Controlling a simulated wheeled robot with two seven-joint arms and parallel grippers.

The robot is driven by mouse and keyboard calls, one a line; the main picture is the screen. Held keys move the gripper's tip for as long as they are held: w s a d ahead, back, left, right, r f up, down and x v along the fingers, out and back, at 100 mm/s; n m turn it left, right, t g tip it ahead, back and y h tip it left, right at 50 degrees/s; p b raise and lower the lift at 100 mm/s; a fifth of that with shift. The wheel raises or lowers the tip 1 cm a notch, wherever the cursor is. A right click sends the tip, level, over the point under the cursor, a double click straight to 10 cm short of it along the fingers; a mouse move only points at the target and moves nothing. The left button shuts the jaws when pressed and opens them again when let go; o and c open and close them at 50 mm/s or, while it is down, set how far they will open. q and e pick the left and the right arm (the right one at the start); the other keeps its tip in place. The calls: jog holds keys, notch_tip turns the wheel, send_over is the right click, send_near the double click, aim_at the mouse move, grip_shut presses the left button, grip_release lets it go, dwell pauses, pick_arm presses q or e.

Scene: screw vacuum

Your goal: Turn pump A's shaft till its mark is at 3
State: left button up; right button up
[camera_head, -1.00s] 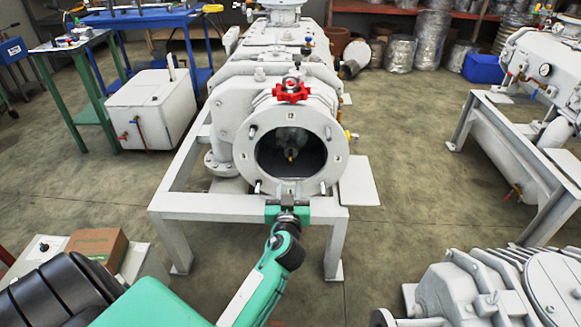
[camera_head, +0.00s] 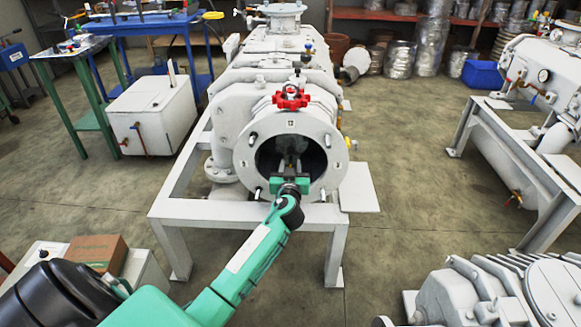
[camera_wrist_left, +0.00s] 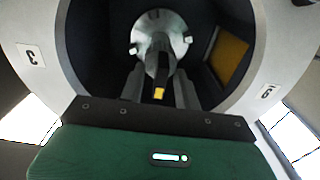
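The pump (camera_head: 243,140) straight ahead has a round white flange (camera_head: 328,177) around a dark opening. In the left wrist view, a flange label that reads 3 (camera_wrist_left: 32,57) is at the left, and one that looks like a 9 (camera_wrist_left: 265,92) is at the right. My left gripper (camera_head: 290,172) reaches into the opening. Its fingers (camera_wrist_left: 160,88) are apart, one on each side of the shaft's end; contact cannot be told. My right gripper is not in view.
A red handwheel (camera_head: 291,98) sits above the flange, and studs stick out of its face. The white frame (camera_head: 240,213) lies below the arm. Another pump (camera_head: 545,75) stands at the right, and ribbed machinery (camera_head: 500,290) at the lower right.

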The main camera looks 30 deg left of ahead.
pick_arm(q)
jog(key=shift+c, duration=0.4)
grip_shut()
jog(key=shift+m, duration=0.4)
